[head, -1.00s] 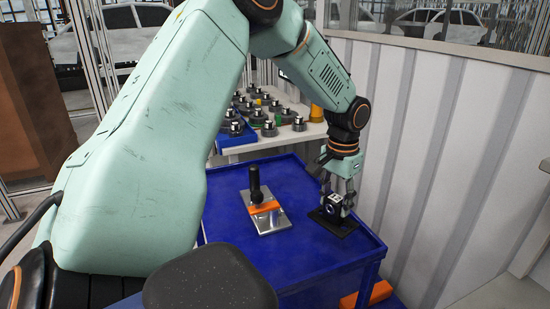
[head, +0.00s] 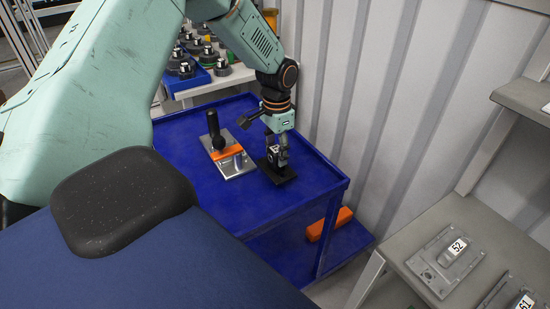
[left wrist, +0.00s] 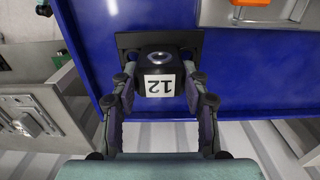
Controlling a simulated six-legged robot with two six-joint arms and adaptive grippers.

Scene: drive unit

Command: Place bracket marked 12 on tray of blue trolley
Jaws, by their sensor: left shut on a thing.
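The black bracket marked 12 (left wrist: 160,80) sits between the fingers of my left gripper (left wrist: 160,98), its white label upside down in the left wrist view. In the head view the bracket (head: 279,172) is on the blue tray of the blue trolley (head: 290,200), near its right side. Its flat black base appears to lie on the tray. My left gripper (head: 277,152) points down and is shut on the bracket's upper part. My right gripper is not in view.
A metal plate with an orange bar and black handle (head: 232,163) lies left of the bracket. An orange block (head: 329,224) is on the lower shelf. A corrugated wall stands close on the right. Grey shelving holds brackets marked 52 (head: 447,258) and 51 (head: 512,298).

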